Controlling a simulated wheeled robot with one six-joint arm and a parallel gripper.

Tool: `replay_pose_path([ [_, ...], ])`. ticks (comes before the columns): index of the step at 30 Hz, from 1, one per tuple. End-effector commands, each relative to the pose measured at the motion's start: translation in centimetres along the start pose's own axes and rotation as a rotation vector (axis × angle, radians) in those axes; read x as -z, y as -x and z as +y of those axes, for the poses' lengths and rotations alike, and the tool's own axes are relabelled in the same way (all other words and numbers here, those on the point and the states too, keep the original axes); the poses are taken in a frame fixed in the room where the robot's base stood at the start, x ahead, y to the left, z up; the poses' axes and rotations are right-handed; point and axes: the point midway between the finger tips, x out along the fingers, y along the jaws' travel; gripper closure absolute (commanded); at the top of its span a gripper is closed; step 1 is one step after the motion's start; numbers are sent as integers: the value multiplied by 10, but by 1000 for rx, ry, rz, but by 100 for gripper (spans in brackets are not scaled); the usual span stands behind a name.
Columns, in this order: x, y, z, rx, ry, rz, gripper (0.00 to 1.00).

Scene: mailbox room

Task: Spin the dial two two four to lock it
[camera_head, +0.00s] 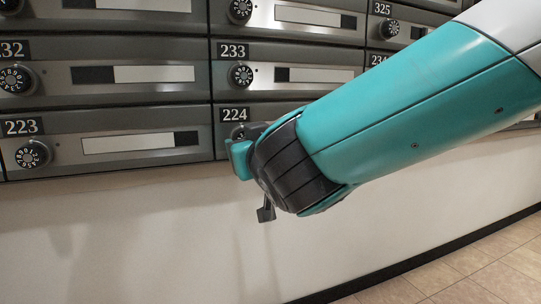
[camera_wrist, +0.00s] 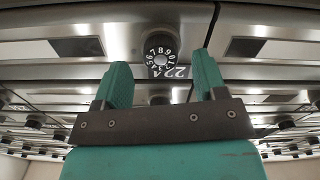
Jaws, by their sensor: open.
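The 224 label (camera_head: 235,114) marks a grey mailbox door in the lower row in the head view. Its dial is mostly hidden there by my gripper (camera_head: 241,152). In the wrist view, the round black dial (camera_wrist: 159,57) with white numerals shows between the two teal fingers of my gripper (camera_wrist: 160,62). The fingers are spread, one on each side of the dial, with visible gaps beside it. I cannot tell how far the fingertips reach along the dial or which number is set.
Neighbouring dials of 223 (camera_head: 32,154), 233 (camera_head: 241,75) and 232 (camera_head: 15,79) stick out from their doors. A plain white wall (camera_head: 110,240) lies below the mailboxes. Tiled floor (camera_head: 460,280) is clear at the lower right.

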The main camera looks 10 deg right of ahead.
Motion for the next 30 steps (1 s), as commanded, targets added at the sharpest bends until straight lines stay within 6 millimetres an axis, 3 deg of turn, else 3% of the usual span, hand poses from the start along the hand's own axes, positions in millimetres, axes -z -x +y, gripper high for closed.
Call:
replay_pose_path([
  [9, 1, 82, -2, 9, 4, -1, 35],
  [15, 1, 126, -1, 9, 2, 2, 35],
  [21, -1, 148, -1, 4, 2, 0, 35],
  [30, 0, 154, 1, 0, 1, 0, 35],
])
